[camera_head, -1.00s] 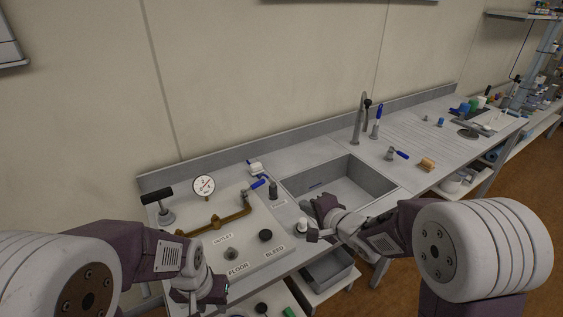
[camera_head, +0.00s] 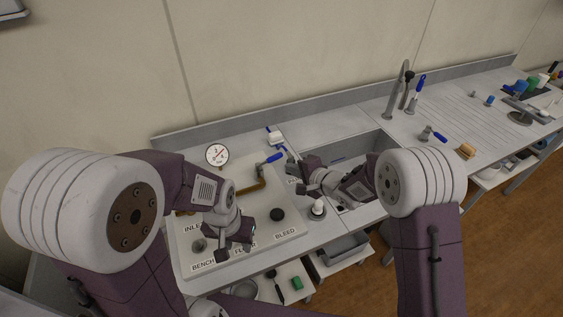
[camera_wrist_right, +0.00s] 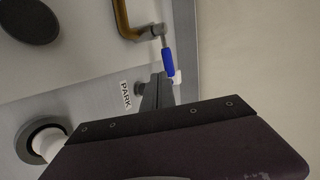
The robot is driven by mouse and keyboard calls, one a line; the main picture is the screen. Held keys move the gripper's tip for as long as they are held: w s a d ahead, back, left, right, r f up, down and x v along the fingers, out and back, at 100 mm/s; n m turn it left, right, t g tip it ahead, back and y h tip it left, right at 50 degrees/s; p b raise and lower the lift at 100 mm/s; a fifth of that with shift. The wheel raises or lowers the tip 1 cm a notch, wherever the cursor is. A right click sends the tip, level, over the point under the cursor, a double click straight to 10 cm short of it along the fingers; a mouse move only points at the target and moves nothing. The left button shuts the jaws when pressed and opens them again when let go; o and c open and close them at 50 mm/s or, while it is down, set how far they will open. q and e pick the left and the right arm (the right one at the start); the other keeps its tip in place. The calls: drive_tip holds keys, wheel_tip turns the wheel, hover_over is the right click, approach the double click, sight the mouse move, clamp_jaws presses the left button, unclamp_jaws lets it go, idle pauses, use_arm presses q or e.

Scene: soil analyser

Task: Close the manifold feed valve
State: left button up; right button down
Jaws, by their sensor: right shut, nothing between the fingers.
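The manifold panel (camera_head: 262,239) lies on the bench with a brass pipe (camera_head: 248,186) along its back. At the pipe's right end is a valve with a blue lever (camera_head: 270,158). In the right wrist view the blue lever (camera_wrist_right: 168,62) hangs from a grey fitting, pointing down the picture. My right gripper (camera_head: 302,174) is shut and empty, just right of the lever and apart from it.
A black knob (camera_head: 277,214) sits near the BLEED label. A round gauge (camera_head: 217,155) stands at the back. A white-topped piece (camera_head: 318,207) stands by the sink (camera_head: 375,145). A PARK label (camera_wrist_right: 126,95) lies beside my right gripper.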

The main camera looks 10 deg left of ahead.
sight(270, 160)
use_arm(q)
drive_tip(key=shift+r, duration=0.3)
drive_tip(key=shift+s, duration=0.1)
use_arm(e)
drive_tip(key=r+x, duration=0.1)
drive_tip(key=x, duration=0.5)
drive_tip(key=shift+w+a, duration=0.15)
drive_tip(key=shift+a, duration=0.1)
drive_tip(key=shift+r, duration=0.1)
use_arm(q)
drive_tip(key=shift+r+p, duration=0.1)
drive_tip(key=shift+p, duration=0.2)
